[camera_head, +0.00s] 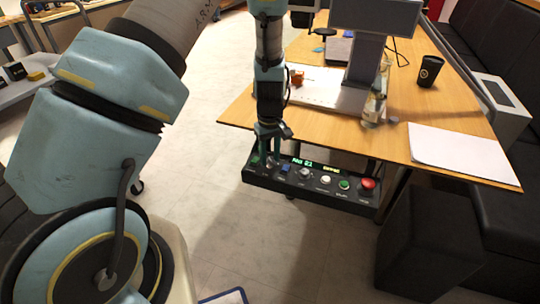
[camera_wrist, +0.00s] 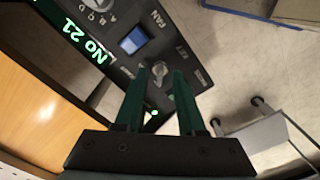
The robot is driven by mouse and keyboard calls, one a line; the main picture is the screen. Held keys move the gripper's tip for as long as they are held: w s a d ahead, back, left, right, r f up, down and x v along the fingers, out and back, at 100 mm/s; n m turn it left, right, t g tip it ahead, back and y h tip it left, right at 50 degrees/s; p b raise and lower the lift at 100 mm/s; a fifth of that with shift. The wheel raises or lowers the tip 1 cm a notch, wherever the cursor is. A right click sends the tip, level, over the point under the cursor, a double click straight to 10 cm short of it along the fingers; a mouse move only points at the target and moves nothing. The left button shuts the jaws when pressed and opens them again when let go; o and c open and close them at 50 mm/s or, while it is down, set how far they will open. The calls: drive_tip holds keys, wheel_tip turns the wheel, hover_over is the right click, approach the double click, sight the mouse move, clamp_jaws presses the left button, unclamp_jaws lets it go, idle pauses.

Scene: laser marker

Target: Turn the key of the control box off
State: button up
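The black control box (camera_head: 313,188) hangs at the front edge of the wooden table, with a lit green display, several knobs and buttons, and a red button. My gripper (camera_head: 270,153) points down at the box's left end in the head view. In the wrist view my gripper (camera_wrist: 159,76) is open, its two dark green fingers apart. The small silver key (camera_wrist: 159,69), beside the "KEY" label, shows between the fingertips, with a gap visible on both sides. I cannot tell how far the tips are above the panel. The key is hidden by my gripper in the head view.
A blue square button (camera_wrist: 132,40) and a dial (camera_wrist: 97,8) sit near the key, and a green light (camera_wrist: 155,113) glows between the fingers. A bottle (camera_head: 374,106), a black cup (camera_head: 429,71) and white paper (camera_head: 463,155) are on the table (camera_head: 405,112). A black stool (camera_head: 430,240) stands right.

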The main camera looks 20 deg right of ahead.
sight(270, 159)
wheel_tip(270, 159, up, 11)
drive_tip(key=shift+b, duration=0.45)
drive_tip(key=shift+f, duration=0.1)
idle(0.4)
drive_tip(key=s+a+r, duration=0.1)
drive_tip(key=a+r, duration=0.2)
drive_tip(key=a, duration=0.7)
drive_tip(key=s+a+r+m+t+p, duration=0.1)
drive_tip(key=a+r, duration=0.3)
drive_tip(key=a, duration=0.6)
drive_tip(key=s+a+r+p, duration=0.1)
drive_tip(key=a+r, duration=0.3)
drive_tip(key=a, duration=0.6)
drive_tip(key=shift+s+a+m+t, duration=0.2)
drive_tip(key=shift+s+m+t, duration=0.15)
drive_tip(key=shift+s, duration=0.3)
drive_tip(key=shift+r, duration=0.1)
